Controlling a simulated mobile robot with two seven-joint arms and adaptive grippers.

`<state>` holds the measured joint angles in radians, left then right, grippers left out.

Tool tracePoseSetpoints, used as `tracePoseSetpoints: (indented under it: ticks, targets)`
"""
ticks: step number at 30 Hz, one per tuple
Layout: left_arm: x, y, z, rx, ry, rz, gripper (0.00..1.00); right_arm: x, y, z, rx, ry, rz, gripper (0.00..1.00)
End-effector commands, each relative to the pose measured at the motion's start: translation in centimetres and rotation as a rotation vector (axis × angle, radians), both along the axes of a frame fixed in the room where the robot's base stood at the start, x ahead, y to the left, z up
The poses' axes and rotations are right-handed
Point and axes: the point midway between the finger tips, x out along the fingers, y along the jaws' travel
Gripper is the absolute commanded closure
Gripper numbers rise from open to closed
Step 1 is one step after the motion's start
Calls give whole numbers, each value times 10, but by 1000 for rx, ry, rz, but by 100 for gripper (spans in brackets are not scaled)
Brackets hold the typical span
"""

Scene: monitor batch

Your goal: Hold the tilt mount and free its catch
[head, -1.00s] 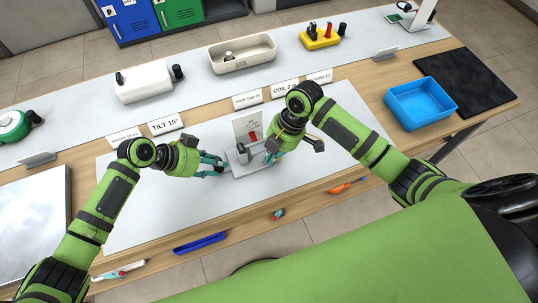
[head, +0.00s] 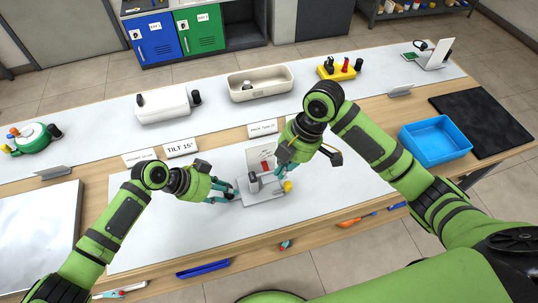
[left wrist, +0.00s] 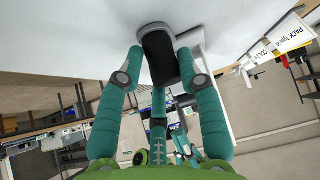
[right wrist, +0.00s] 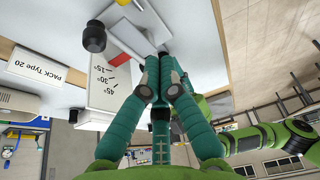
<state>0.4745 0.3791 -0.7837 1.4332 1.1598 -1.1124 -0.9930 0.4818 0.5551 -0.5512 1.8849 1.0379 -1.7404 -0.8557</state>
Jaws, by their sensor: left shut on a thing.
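The tilt mount (head: 262,196) is a grey bracket on a flat base, with a white angle card (head: 258,157) behind it and a yellow knob (head: 287,186) at its right side. My left gripper (head: 232,196) is at its left end; in the left wrist view the fingers (left wrist: 160,78) close around a dark, grey-rimmed grip (left wrist: 158,55). My right gripper (head: 281,168) is above the mount's right side. Those fingers hide the catch area.
Sign cards, including TILT 15° (head: 181,148), stand behind the mount. A white device (head: 165,105), a beige tray (head: 259,82) and a yellow holder (head: 339,70) stand further back. A blue bin (head: 435,142) and a black mat (head: 485,115) are at right. The white mat is clear in front.

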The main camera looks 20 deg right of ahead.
Motion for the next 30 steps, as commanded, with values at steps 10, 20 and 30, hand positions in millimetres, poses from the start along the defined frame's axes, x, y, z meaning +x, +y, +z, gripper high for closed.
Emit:
tracePoseSetpoints:
  ticks: [10,20,30]
  targets:
    - [0,0,0,0,-1,1,36,0,0,1,0,0,0,100]
    - [0,1,1,0,-1,1,36,0,0,1,1,0,0,100]
    - [-2,36,41,2,-5,0,36,0,0,1,1,0,0,100]
